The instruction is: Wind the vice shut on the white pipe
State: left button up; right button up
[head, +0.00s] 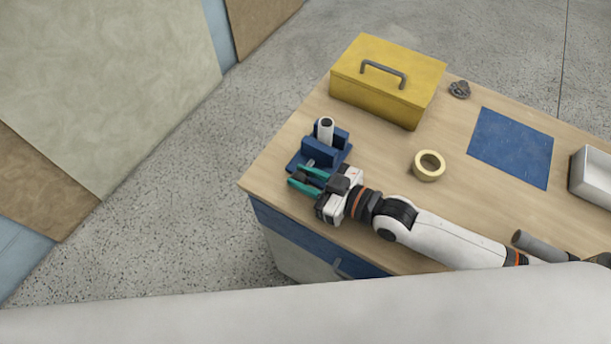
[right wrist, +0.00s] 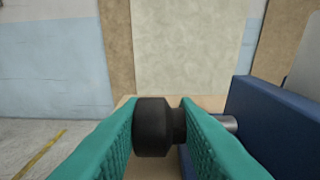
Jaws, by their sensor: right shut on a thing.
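The blue vice (head: 319,152) stands near the left end of the workbench. The white pipe (head: 325,129) stands upright between its jaws; I cannot tell whether both jaws touch it. My right gripper (head: 303,179) is at the vice's near side, its teal fingers on either side of the black knob. In the right wrist view, the right gripper (right wrist: 165,126) is shut on the black knob (right wrist: 152,127). A grey metal screw (right wrist: 229,123) runs from behind the knob to the blue vice jaw (right wrist: 278,125). My left gripper is out of view.
On the bench (head: 385,140) are a yellow toolbox (head: 385,85) behind the vice, a tape roll (head: 429,166), a blue mat (head: 511,147), a small dark metal part (head: 459,89) and a white tray (head: 594,177). A grey cylinder (head: 536,243) lies near my right arm.

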jog(key=shift+s+a+f, duration=0.15)
jog(key=shift+s+f, duration=0.05)
jog(key=shift+s, duration=0.05)
jog(key=o, duration=0.8)
jog(key=shift+c, duration=0.2)
jog(key=shift+s+a+r, duration=0.1)
jog(key=shift+r, duration=0.05)
jog(key=shift+s+d, duration=0.1)
jog(key=shift+d, duration=0.45)
jog(key=b+v, duration=0.1)
jog(key=v, duration=0.8)
jog(key=shift+s+d+r+b, duration=0.1)
jog(key=shift+s+d+b, duration=0.15)
jog(key=shift+b, duration=0.05)
jog(key=shift+s+d+r, duration=0.25)
jog(key=shift+s+d, duration=0.15)
jog(key=shift+d, duration=0.1)
